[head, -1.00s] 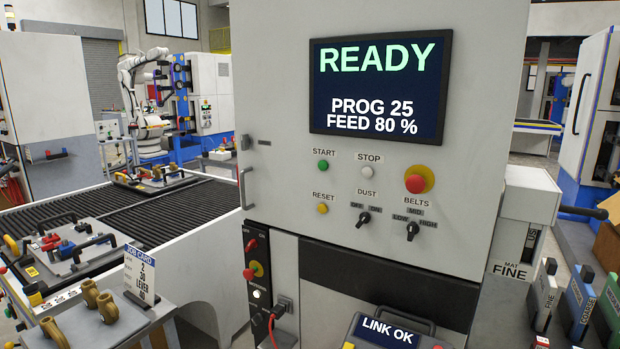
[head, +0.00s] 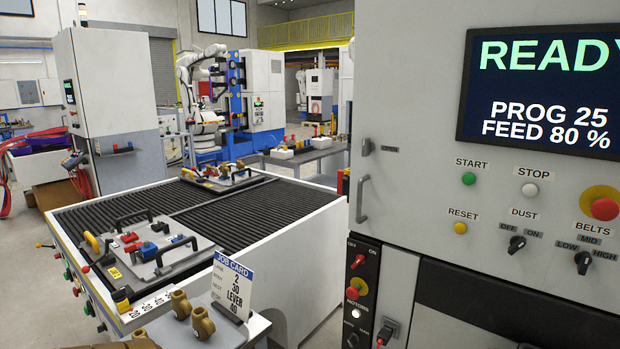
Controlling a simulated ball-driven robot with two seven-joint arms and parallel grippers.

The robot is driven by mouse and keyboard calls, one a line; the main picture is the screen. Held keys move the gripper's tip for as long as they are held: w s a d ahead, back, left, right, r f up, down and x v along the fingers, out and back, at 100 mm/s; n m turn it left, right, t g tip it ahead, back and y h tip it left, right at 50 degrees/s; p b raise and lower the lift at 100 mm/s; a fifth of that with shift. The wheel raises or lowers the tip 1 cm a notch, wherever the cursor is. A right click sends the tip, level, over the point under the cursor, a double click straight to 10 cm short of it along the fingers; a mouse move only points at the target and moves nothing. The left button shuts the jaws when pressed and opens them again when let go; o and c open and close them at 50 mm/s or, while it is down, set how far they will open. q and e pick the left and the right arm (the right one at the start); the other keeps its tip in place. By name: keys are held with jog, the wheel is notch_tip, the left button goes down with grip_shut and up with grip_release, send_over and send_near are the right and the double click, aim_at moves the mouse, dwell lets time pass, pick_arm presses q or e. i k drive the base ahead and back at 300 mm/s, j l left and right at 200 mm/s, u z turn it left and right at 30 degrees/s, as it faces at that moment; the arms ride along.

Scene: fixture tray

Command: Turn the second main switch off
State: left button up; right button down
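A narrow black switch panel (head: 368,322) is on the front of the near machine. Under its OFF and ON labels is a red switch handle (head: 358,262); it appears to lean toward the OFF side, but it is small. The panel's lower end is cut off by the frame. No switch marked as the second main switch can be read. Neither of my grippers is in view.
A ribbed conveyor table (head: 208,212) carries a near fixture tray (head: 180,262) and a far one (head: 232,184). A job card (head: 233,285) stands in front. A grey cabinet (head: 120,80) and a white robot arm (head: 203,90) stand behind. Open floor shows at left.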

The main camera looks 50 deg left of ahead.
aim_at(345, 184)
jog(key=k+j, duration=0.1)
jog(key=j, duration=0.35)
jog(key=k+j, duration=0.15)
jog(key=j, duration=0.35)
jog(key=k+j, duration=0.1)
jog(key=j, duration=0.35)
jog(key=k+j, duration=0.15)
jog(key=j, duration=0.3)
jog(key=k+j, duration=0.1)
jog(key=j, duration=0.4)
jog(key=k+j, duration=0.15)
jog(key=j, duration=0.3)
jog(key=k+j, duration=0.1)
jog(key=j, duration=0.35)
jog(key=k+j, duration=0.15)
jog(key=j, duration=0.35)
jog(key=k+j+u, duration=0.1)
jog(key=k+u, duration=0.15)
jog(key=k, duration=0.35)
jog(key=k+j+u, duration=0.2)
jog(key=k, duration=0.35)
jog(key=i+l+u, duration=0.2)
jog(key=l, duration=0.15)
jog(key=i+l+u, duration=0.2)
jog(key=l, duration=0.15)
jog(key=l+u, duration=0.2)
jog(key=l, duration=0.15)
jog(key=i+l+u, duration=0.2)
jog(key=l, duration=0.2)
jog(key=k, duration=0.1)
